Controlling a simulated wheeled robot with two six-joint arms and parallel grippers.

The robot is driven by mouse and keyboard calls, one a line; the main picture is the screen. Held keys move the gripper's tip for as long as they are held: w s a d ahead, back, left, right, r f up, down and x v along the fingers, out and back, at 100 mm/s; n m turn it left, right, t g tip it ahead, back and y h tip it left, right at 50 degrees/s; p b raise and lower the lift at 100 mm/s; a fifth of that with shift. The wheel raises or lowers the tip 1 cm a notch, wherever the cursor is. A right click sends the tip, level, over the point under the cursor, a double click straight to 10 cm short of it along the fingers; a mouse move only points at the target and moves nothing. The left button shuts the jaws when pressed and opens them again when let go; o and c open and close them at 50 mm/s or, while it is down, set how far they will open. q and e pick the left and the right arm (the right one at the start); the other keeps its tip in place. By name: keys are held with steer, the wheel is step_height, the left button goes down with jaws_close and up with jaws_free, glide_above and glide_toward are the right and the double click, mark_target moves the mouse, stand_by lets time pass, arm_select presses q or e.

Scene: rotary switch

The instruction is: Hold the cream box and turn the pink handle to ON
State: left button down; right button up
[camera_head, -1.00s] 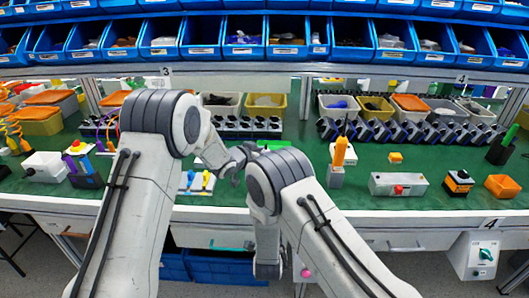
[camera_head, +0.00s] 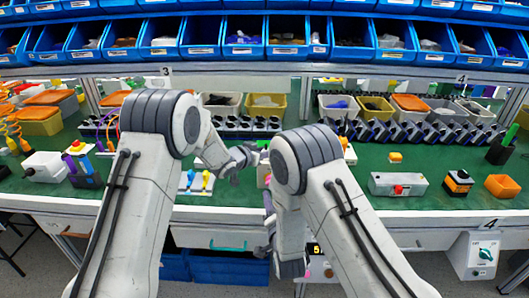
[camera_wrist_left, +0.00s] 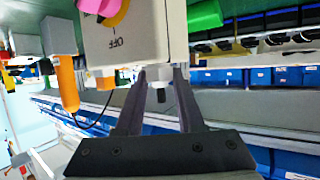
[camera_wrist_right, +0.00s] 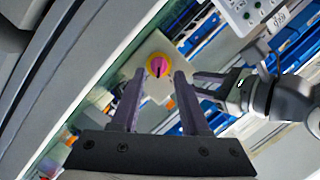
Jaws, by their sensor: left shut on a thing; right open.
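The cream box (camera_wrist_left: 130,42) is held in the left wrist view, with OFF printed upside down below a yellow disc. The pink handle (camera_wrist_left: 104,7) is cut by that view's top edge. My left gripper (camera_wrist_left: 159,76) is shut on the box's lower part. In the right wrist view the pink handle (camera_wrist_right: 158,66) stands on its yellow disc on the box face (camera_wrist_right: 150,50). My right gripper (camera_wrist_right: 160,80) is open, its fingertips either side of the handle in the picture; contact cannot be told. In the head view my arms hide most of the box (camera_head: 263,174).
A white switch box (camera_head: 474,255) hangs at the front right. Blue bins line the back.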

steer(key=shift+d+r+x, duration=0.15)
steer(key=shift+d+x, duration=0.05)
steer(key=shift+x, duration=0.95)
steer(key=shift+d+r+x, duration=0.2)
steer(key=shift+x, duration=0.95)
steer(key=shift+d+r+x, duration=0.15)
steer(key=shift+d+x, duration=0.1)
steer(key=shift+x, duration=0.9)
steer(key=shift+w, duration=0.2)
jaws_close()
